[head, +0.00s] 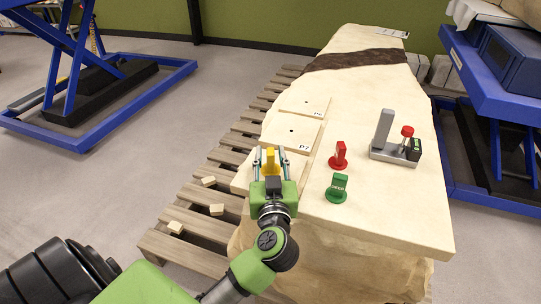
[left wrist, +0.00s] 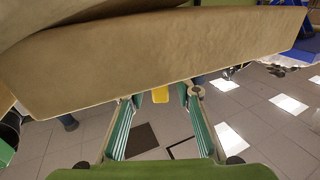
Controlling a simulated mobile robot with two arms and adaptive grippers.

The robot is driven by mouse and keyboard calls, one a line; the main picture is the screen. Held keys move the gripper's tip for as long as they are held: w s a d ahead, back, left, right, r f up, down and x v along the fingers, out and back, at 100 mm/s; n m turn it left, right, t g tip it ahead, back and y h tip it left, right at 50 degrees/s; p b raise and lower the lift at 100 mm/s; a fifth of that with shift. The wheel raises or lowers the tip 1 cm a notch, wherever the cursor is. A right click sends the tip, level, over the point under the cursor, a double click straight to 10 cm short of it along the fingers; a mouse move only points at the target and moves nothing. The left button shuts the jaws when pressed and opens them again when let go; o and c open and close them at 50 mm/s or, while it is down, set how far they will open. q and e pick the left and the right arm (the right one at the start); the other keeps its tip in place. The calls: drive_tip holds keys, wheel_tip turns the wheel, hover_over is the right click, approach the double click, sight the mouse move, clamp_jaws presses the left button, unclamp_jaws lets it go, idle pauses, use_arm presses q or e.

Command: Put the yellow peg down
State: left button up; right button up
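The yellow peg (head: 270,158) is upright between the fingers of my left gripper (head: 270,157), at the near left part of the pale stone block (head: 390,215). The fingers stand apart, with a narrow gap on each side of the peg. In the left wrist view the peg (left wrist: 160,95) shows between the fingertips of my left gripper (left wrist: 161,97), touching neither. The peg's lower end is hidden, so I cannot tell what it rests on. My right gripper is out of view.
Flat boards with a hole, marked P2 (head: 291,137) and another behind it (head: 305,105), lie on the block. A wooden pallet (head: 205,225) lies below.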

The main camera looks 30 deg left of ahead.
use_arm(q)
drive_tip(key=shift+r, duration=0.1)
drive_tip(key=p+v, duration=0.2)
drive_tip(key=v, duration=0.9)
drive_tip(key=w+d+r+m+t+h, duration=0.2)
drive_tip(key=d+r+m+t+h, duration=0.6)
drive_tip(key=d+r, duration=0.25)
drive_tip(key=s+d+f+m+g+h, duration=0.3)
drive_tip(key=d+f+m+g+h, duration=0.5)
drive_tip(key=d+h, duration=0.4)
drive_tip(key=s+a+f+n+g+y, duration=0.1)
drive_tip(key=s+a+f+g+y, duration=0.15)
drive_tip(key=f, duration=0.45)
drive_tip(key=s+a+f+n+g+y, duration=0.1)
drive_tip(key=s+f+g, duration=0.15)
drive_tip(key=f, duration=0.55)
drive_tip(key=s+a+f+n+g+y, duration=0.2)
drive_tip(key=s+a+f+g, duration=0.1)
drive_tip(key=a, duration=0.4)
drive_tip(key=s+a+f+n+g+y, duration=0.2)
drive_tip(key=s+a+f+g+y, duration=0.1)
drive_tip(key=s+a+f, duration=0.3)
drive_tip(key=shift+s+a+n+y, duration=0.4)
drive_tip(key=shift+s+a, duration=0.1)
drive_tip(key=shift+s, duration=0.25)
